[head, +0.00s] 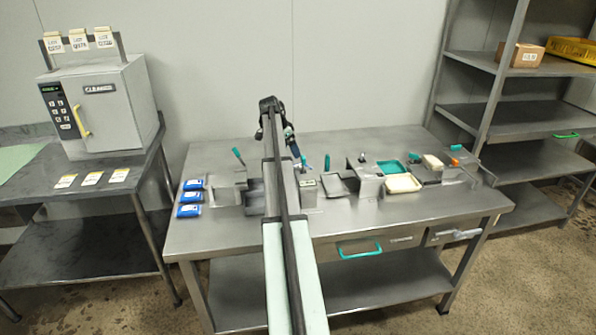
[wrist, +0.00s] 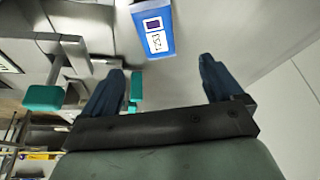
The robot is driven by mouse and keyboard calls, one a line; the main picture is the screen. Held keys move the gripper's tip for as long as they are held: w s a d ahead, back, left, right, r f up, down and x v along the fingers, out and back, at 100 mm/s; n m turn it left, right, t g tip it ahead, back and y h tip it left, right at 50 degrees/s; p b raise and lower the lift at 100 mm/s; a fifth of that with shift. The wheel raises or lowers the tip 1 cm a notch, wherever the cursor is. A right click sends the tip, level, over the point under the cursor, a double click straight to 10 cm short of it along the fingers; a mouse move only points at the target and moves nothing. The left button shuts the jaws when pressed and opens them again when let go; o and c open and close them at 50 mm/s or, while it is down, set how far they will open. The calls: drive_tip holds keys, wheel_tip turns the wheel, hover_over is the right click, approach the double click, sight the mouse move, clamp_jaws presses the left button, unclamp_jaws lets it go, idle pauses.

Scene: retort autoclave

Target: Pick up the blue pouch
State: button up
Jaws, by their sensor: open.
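Three blue pouches lie in a column at the table's left end in the head view: a far one (head: 193,184), a middle one (head: 190,197) and a near one (head: 188,211). In the wrist view one blue pouch (wrist: 152,32) with a white printed label shows at the top, beyond the fingertips; I cannot tell which pouch it is. My gripper (wrist: 160,75) is open, with nothing between its dark blue fingers. In the head view my gripper (head: 290,143) is over the middle of the table, right of the three pouches, partly hidden by my arm.
The steel table (head: 335,240) carries metal fixtures, teal handles, a teal tray (head: 391,167) and a cream tray (head: 402,184). A grey autoclave (head: 105,110) stands on the left bench. Shelves at right hold a cardboard box (head: 520,55) and a yellow crate (head: 572,50).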

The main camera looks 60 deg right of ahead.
hover_over(297, 166)
drive_tip(key=a, duration=0.2)
drive_tip(key=f, duration=0.4)
drive_tip(key=shift+w+f, duration=0.3)
drive_tip(key=shift+f, duration=0.05)
drive_tip(key=shift+a+x, duration=0.1)
drive_tip(key=shift+x, duration=1.3)
drive_tip(key=shift+a+x, duration=0.15)
drive_tip(key=shift+x, duration=1.2)
drive_tip(key=c, duration=1.3)
